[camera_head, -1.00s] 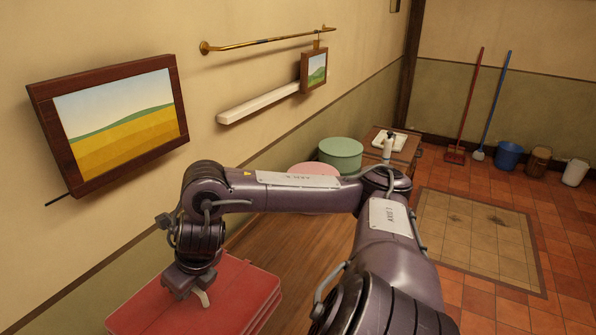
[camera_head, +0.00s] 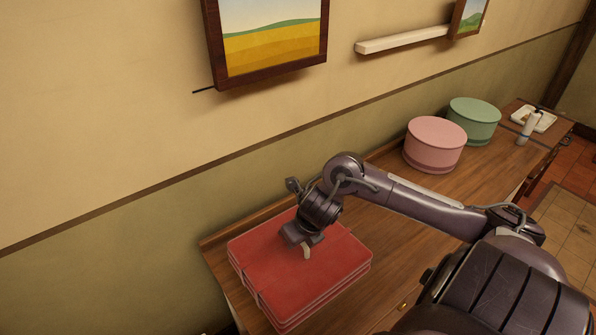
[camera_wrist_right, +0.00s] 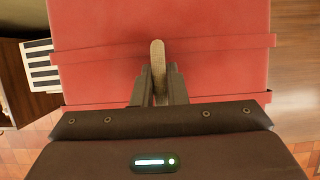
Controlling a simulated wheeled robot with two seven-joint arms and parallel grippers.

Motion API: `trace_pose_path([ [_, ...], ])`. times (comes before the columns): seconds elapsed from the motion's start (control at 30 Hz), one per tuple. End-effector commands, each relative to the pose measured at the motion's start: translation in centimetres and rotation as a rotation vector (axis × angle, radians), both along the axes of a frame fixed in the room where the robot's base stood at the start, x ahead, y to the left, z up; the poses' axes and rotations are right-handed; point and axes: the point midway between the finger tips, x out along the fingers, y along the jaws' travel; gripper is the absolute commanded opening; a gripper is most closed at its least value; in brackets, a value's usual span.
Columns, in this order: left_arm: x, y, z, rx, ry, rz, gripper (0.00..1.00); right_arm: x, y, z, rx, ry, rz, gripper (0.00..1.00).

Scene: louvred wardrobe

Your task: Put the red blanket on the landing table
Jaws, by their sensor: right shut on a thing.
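The red blanket (camera_head: 290,268) is a thick folded stack with straps, at the near left end of a long wooden tabletop (camera_head: 390,210), which I take for the landing table. It lies flat and level over the wood; I cannot tell if it rests there or hangs just above. My right gripper (camera_head: 306,249) points down at the middle of its top, shut on a small pale tab. In the right wrist view, the jaws (camera_wrist_right: 158,75) close around this tab, with the blanket (camera_wrist_right: 215,70) filling the middle. My left gripper is out of view.
A pink round box (camera_head: 435,145) and a green round box (camera_head: 474,120) stand farther along the tabletop. A white bottle (camera_head: 530,128) and a tray (camera_head: 535,118) are at the far end. The wall, with a framed picture (camera_head: 268,40), runs behind. Bare wood lies right of the blanket.

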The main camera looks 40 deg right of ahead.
Motion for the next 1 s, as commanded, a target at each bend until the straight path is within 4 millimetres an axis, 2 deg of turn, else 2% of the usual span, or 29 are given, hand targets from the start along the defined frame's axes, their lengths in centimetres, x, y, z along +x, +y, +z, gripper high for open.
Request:
trace_pose_path([
  [0.23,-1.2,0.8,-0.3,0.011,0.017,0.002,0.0,0.1,0.0,-1.8,0.002,-0.004,0.0,0.0],
  [0.5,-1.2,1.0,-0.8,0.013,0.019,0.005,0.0,0.1,0.0,-5.2,0.001,-0.005,-0.002,0.0],
  [0.77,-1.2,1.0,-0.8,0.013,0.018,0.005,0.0,0.1,0.0,-5.6,-0.001,-0.004,0.001,0.0],
  [0.8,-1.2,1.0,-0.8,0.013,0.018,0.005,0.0,0.0,0.0,-5.8,-0.001,0.002,0.002,0.15],
  [0.93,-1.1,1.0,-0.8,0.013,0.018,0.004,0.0,0.0,0.0,-5.7,-0.001,0.001,0.002,0.32],
  [1.0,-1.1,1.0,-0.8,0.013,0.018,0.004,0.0,0.0,0.0,-5.7,0.0,0.0,0.001,0.34],
])
